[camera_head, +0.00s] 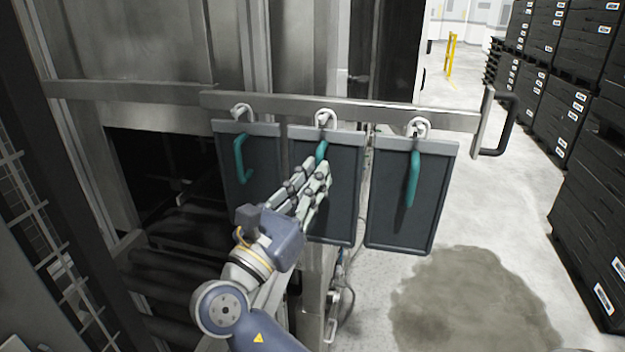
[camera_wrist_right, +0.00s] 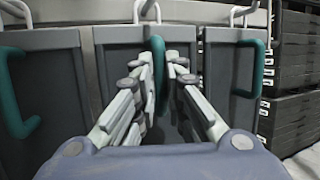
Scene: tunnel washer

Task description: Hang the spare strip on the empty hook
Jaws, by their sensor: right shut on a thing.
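Three dark grey strips with light top bars and teal handles are in a row below a metal rail (camera_head: 385,109): the left strip (camera_head: 262,170), the middle strip (camera_head: 342,195) and the right strip (camera_head: 425,200). White hooks show above them: the left hook (camera_head: 242,112), the middle hook (camera_head: 325,118) and the right hook (camera_head: 418,127). My right gripper (camera_head: 318,168) is shut on the teal handle (camera_wrist_right: 158,75) of the middle strip. The middle strip hangs upright right under its hook; I cannot tell whether the hook bears it. My left gripper is not in view.
The rail ends at the right in a dark handle (camera_head: 512,125). A dark opening with rollers (camera_head: 175,265) lies at the left. Stacked black crates (camera_head: 590,190) stand at the right. The floor between is clear, with a dark stain (camera_head: 470,300).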

